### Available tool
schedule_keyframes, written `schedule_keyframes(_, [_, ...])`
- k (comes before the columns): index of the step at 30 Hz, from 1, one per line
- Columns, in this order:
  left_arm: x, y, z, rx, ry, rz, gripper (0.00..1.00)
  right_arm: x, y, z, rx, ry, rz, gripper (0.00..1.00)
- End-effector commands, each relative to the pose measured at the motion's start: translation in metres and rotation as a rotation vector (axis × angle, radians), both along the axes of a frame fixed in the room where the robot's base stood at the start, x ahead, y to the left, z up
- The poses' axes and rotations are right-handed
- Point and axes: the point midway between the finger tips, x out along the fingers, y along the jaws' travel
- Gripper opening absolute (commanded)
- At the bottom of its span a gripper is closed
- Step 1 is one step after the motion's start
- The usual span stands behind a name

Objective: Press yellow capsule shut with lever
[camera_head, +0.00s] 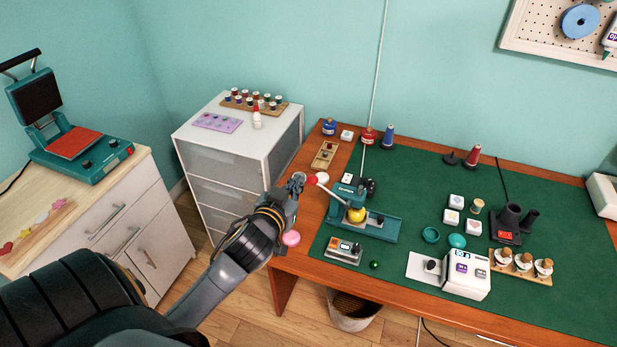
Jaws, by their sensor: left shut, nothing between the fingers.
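A teal lever press (375,229) stands near the left part of the green work mat. A yellow capsule (356,215) sits in it, under the press head; whether its halves are fully closed is too small to tell. My left gripper (301,182) is at the knob's left side, shut with nothing between the fingers. Whether it touches the knob is hard to tell. My right gripper is not in view.
Thread spools stand behind. A white machine (467,275) and a corked-bottle rack (520,266) stand to the right. A white drawer cabinet (240,150) is at left.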

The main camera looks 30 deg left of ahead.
Motion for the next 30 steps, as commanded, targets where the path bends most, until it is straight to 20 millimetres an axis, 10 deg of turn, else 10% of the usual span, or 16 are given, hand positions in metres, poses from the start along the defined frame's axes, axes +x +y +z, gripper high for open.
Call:
schedule_keyframes(11, [0.007,0.002,-0.001,0.001,0.001,0.0,0.0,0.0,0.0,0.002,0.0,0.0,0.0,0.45])
schedule_keyframes(30, [0.094,0.026,-0.042,-0.001,0.008,0.0,0.0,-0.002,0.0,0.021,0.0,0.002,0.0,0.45])
